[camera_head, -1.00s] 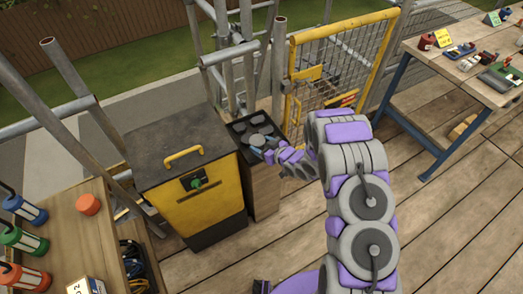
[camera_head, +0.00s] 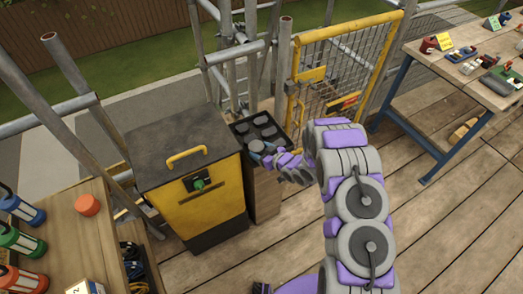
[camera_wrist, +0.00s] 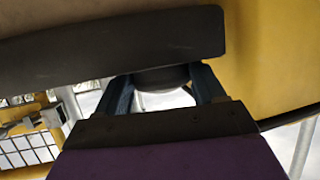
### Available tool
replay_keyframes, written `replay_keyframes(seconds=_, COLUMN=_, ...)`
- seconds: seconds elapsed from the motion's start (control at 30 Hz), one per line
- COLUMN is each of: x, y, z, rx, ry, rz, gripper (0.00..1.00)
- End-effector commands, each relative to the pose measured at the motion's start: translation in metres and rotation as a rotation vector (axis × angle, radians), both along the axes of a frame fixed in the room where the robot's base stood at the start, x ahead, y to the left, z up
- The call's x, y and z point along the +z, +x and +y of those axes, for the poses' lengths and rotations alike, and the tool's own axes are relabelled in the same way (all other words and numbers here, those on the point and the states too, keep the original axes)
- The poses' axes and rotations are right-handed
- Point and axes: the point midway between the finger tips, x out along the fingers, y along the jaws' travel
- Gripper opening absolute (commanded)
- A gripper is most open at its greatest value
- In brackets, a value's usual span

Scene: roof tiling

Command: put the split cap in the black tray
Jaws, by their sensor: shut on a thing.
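My gripper (camera_head: 262,152) is shut on a round grey cap (camera_head: 256,145) at the near edge of the black tray (camera_head: 279,140). In the wrist view the dark cap (camera_wrist: 163,78) sits between the two blue fingers of my gripper (camera_wrist: 163,88), partly hidden by a dark panel. I cannot see whether this cap is split. The tray lies on a wooden stand and holds several dark round caps. I cannot tell whether the held cap touches the tray.
A yellow cabinet (camera_head: 206,200) with a black top stands left of the tray. Scaffold poles and a yellow mesh gate (camera_head: 345,75) are behind. A bench (camera_head: 465,68) is at right, a wooden table (camera_head: 75,240) with lanterns at left.

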Motion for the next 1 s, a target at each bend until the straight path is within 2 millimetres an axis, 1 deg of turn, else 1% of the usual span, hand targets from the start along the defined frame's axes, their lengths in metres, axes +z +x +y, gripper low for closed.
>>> replay_keyframes(seconds=0.23, x=-0.0043, y=-0.0001, z=-0.0037, rx=-0.002, ry=0.004, rz=0.001, gripper=0.39)
replay_keyframes(seconds=0.27, x=-0.0043, y=-0.0002, z=-0.0036, rx=-0.001, ry=0.003, rz=0.001, gripper=0.70)
replay_keyframes(seconds=0.5, x=-0.0049, y=-0.0003, z=-0.0003, rx=0.000, ry=0.001, rz=0.001, gripper=0.93)
replay_keyframes(seconds=0.53, x=-0.0050, y=-0.0003, z=-0.0001, rx=0.000, ry=0.001, rz=0.001, gripper=0.94)
replay_keyframes(seconds=1.0, x=-0.0051, y=-0.0008, z=0.0002, rx=0.002, ry=0.000, rz=0.001, gripper=0.94)
